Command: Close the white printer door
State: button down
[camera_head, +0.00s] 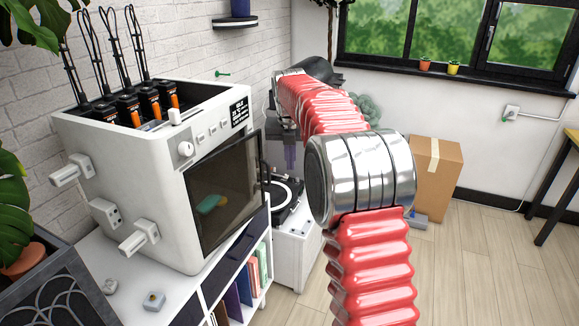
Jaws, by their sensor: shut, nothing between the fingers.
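The white printer (135,165) stands on a white shelf unit at the left. Its door (226,188) has a dark see-through pane in a dark frame. The door stands partly open, its free right edge swung out past the printer's right side. My gripper (290,158) points down to the right of that edge, beyond my red arm's bend. It is small in view and looks shut and empty. It appears apart from the door, though the depth between them is hard to judge.
A turntable (284,198) sits on a white cabinet below my gripper. A teal and orange object (212,203) shows through the door pane. A cardboard box (437,175) stands on the floor by the wall.

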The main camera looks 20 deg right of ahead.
jog(key=s+a+r+m+t, duration=0.1)
jog(key=s+a+r+m, duration=0.2)
jog(key=s+m, duration=0.3)
jog(key=s+a+r+m, duration=0.2)
jog(key=s+a+m, duration=0.15)
jog(key=s, duration=0.45)
jog(key=s+a+r+m+t, duration=0.1)
jog(key=s+a+r+m, duration=0.15)
jog(key=s+m, duration=0.35)
jog(key=s+a+f+m, duration=0.2)
jog(key=s+f+m, duration=0.2)
jog(key=s+m, duration=0.4)
jog(key=s+a+f+m+t+y, duration=0.1)
jog(key=s+f+m, duration=0.3)
jog(key=s+m, duration=0.3)
jog(key=s, duration=0.5)
jog(key=shift+s+a+m, duration=0.35)
jog(key=shift+s+a, duration=0.05)
